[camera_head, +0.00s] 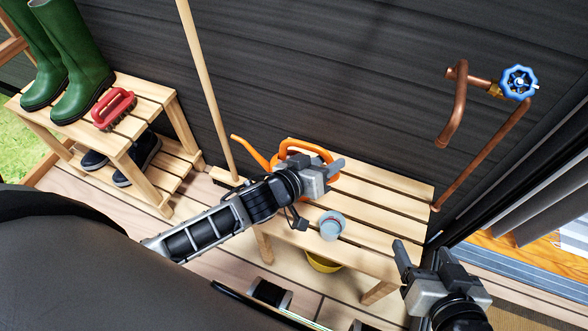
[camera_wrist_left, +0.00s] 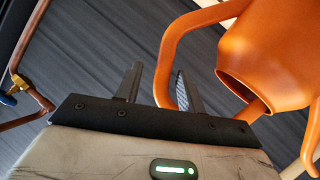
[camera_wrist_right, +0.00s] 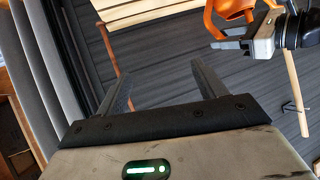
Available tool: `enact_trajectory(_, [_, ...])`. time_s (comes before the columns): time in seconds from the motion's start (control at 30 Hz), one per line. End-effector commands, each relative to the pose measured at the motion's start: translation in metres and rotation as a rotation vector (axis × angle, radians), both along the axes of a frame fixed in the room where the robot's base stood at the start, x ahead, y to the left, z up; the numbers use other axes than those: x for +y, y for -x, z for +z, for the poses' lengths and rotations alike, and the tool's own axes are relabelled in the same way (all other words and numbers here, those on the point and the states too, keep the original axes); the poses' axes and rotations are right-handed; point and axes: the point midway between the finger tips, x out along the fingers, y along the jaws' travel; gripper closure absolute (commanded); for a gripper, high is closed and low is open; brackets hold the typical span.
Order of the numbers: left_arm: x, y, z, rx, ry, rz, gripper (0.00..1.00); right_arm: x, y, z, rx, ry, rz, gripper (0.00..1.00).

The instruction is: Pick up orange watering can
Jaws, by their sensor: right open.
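The orange watering can (camera_head: 254,154) stands at the back left of the slatted wooden bench (camera_head: 385,188), partly hidden by my left gripper (camera_head: 330,172). In the left wrist view, the can's body (camera_wrist_left: 275,50) fills the upper right. Its curved handle (camera_wrist_left: 166,65) passes between the spread fingers of my left gripper (camera_wrist_left: 157,85), closer to the right finger. The left gripper is open. My right gripper (camera_head: 422,256) is open and empty, low in front of the bench's right end. The can also shows at the top of the right wrist view (camera_wrist_right: 228,10).
A small pale-blue cup (camera_head: 332,226) stands on the bench's front. A yellow container (camera_head: 323,264) is below it. Copper pipes (camera_head: 458,110) with a blue valve wheel (camera_head: 518,82) are at right. A pole (camera_head: 205,85) leans left. Green boots (camera_head: 80,65) and a red brush (camera_head: 113,108) sit on a rack.

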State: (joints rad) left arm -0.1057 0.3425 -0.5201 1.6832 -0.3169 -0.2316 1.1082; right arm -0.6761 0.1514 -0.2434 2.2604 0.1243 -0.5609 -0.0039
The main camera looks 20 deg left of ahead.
Motion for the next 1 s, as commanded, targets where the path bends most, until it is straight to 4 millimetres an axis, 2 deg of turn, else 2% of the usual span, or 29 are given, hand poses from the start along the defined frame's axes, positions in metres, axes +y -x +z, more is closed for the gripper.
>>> enact_trajectory(0.03, [-0.002, -0.009, -0.007, -0.003, -0.001, -0.001, 0.61, 0.001, 0.000, -0.008, 0.009, 0.000, 0.004, 0.30])
enact_trajectory(0.2, [-0.010, -0.028, -0.015, -0.002, 0.001, 0.000, 0.61, 0.004, -0.003, -0.023, 0.036, 0.000, 0.017, 0.30])
enact_trajectory(0.5, [-0.012, -0.033, -0.016, 0.000, 0.001, 0.000, 0.61, 0.005, -0.005, -0.024, 0.040, 0.003, 0.021, 0.30])
enact_trajectory(0.53, [-0.012, -0.033, -0.016, 0.000, 0.001, 0.000, 0.64, 0.005, -0.005, -0.024, 0.040, 0.003, 0.022, 0.30])
enact_trajectory(0.67, [-0.012, -0.033, -0.016, 0.000, 0.001, 0.000, 1.00, 0.005, -0.006, -0.023, 0.037, 0.002, 0.022, 0.30])
enact_trajectory(1.0, [-0.012, -0.033, -0.015, -0.001, 0.000, 0.000, 1.00, 0.005, -0.006, -0.022, 0.034, 0.001, 0.021, 0.30])
